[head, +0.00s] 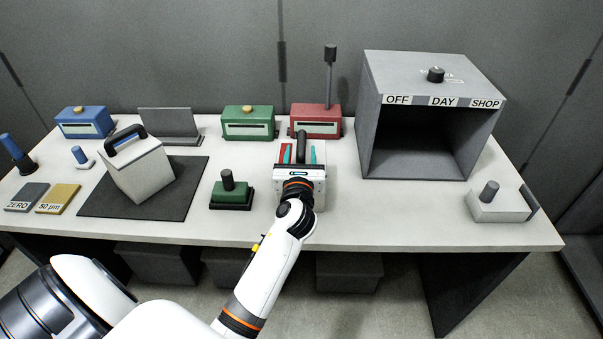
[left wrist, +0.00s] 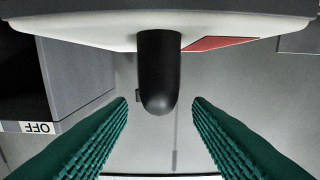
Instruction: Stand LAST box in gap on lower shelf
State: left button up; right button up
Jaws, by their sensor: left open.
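My left gripper (head: 300,156) is over the front middle of the bench, its teal fingers open. In the left wrist view the fingers (left wrist: 160,101) stand apart on either side of a black rounded peg (left wrist: 158,75). The peg juts from a pale-edged body (left wrist: 80,32); a gap shows on both sides. In the head view most of that body is hidden behind my gripper. No label reading LAST is legible. Dark boxes stand low under the bench, at left (head: 160,264) and at right (head: 349,273); whether there is a gap between them is hard to tell. My right gripper is out of view.
Blue (head: 84,125), green (head: 248,128) and red (head: 316,125) boxes line the back. A pale box with a black handle (head: 145,172) leans on a dark mat (head: 100,208).

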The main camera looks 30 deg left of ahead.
pick_arm(q)
jog(key=x, duration=0.4)
jog(key=shift+w+a+f+p, duration=0.15)
jog(key=shift+w+f+p, duration=0.15)
jog(key=shift+f+p, duration=0.05)
jog(key=shift+s, duration=0.1)
jog(key=c, duration=0.3)
grip_shut()
dwell(0.6)
jog(key=shift+r, duration=0.3)
